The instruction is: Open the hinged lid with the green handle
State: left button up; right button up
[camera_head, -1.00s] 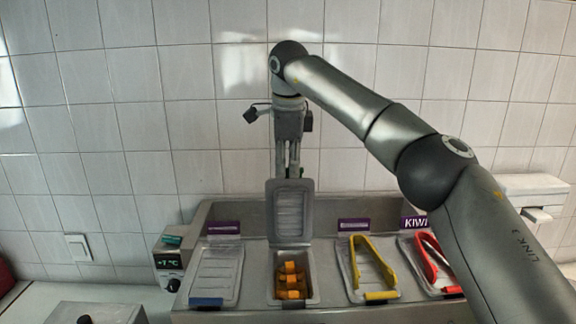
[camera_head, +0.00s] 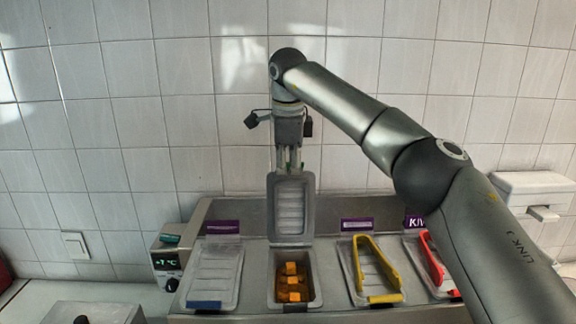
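The grey hinged lid (camera_head: 290,210) stands raised, roughly upright, at the back of its open bin (camera_head: 274,300). The bin holds several orange cubes (camera_head: 291,281). Small bits of green, likely the handle (camera_head: 302,165), show at the lid's top edge; the rest is hidden behind the lid. My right gripper (camera_head: 289,160) points down at the lid's top edge, its fingertips partly hidden there. The fingers look slightly apart, but I cannot tell whether they hold the handle. My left gripper is not in view.
Closed lids flank the open bin: one with a blue handle (camera_head: 204,304) at left, one with yellow tongs (camera_head: 376,268) on it at right. Red tongs (camera_head: 432,262) lie farther right. A temperature display (camera_head: 167,264) stands at left. My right arm crosses the right side.

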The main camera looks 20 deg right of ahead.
jog(key=shift+s+a+r, duration=0.1)
jog(key=shift+s+r, duration=0.2)
jog(key=shift+r, duration=0.05)
notch_tip(320, 180, up, 7)
jog(key=s, duration=0.1)
jog(key=shift+s+a, duration=0.15)
jog(key=shift+a, duration=0.05)
jog(key=shift+r, duration=0.1)
jog(key=shift+s, duration=0.15)
dwell(0.4)
